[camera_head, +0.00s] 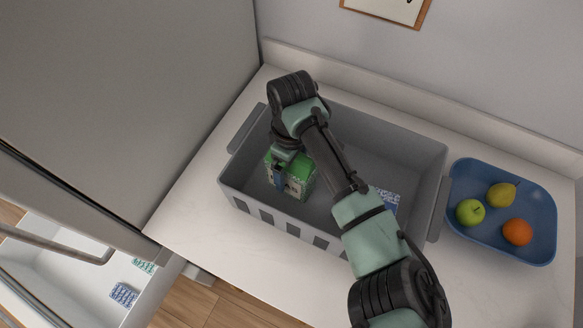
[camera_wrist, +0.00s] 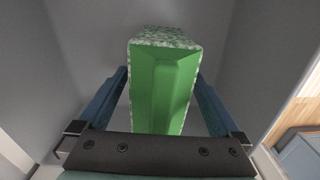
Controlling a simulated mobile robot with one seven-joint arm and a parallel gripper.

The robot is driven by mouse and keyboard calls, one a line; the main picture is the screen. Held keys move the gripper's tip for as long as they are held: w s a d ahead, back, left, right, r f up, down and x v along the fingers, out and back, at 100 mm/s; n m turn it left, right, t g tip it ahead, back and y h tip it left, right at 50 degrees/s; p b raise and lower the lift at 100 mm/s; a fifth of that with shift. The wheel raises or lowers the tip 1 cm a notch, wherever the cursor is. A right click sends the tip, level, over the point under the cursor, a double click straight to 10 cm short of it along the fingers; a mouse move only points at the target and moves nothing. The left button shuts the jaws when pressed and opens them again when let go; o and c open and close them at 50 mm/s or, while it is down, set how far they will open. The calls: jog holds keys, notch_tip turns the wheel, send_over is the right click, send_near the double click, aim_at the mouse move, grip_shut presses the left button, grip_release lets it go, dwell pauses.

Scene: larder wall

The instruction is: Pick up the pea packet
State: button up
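The green packet (camera_head: 299,177), which I take for the pea packet, stands in the left part of the grey crate (camera_head: 260,214). Its green face and speckled white-green edge show in the wrist view (camera_wrist: 163,90). My gripper (camera_wrist: 162,72) reaches down into the crate with one blue finger on each side of the packet. Narrow gaps show beside the packet along both fingers; contact at the fingertips is hard to make out.
A blue-patterned packet (camera_head: 388,200) lies in the crate's right part, partly behind my arm. A blue tray (camera_head: 480,244) with several fruits stands to the right. At lower left an open white drawer (camera_head: 80,262) holds patterned packets. The crate walls stand close around my gripper.

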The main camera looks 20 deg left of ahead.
grip_shut()
jog(key=shift+w+r, duration=0.1)
jog(key=shift+r, duration=0.1)
dwell(0.3)
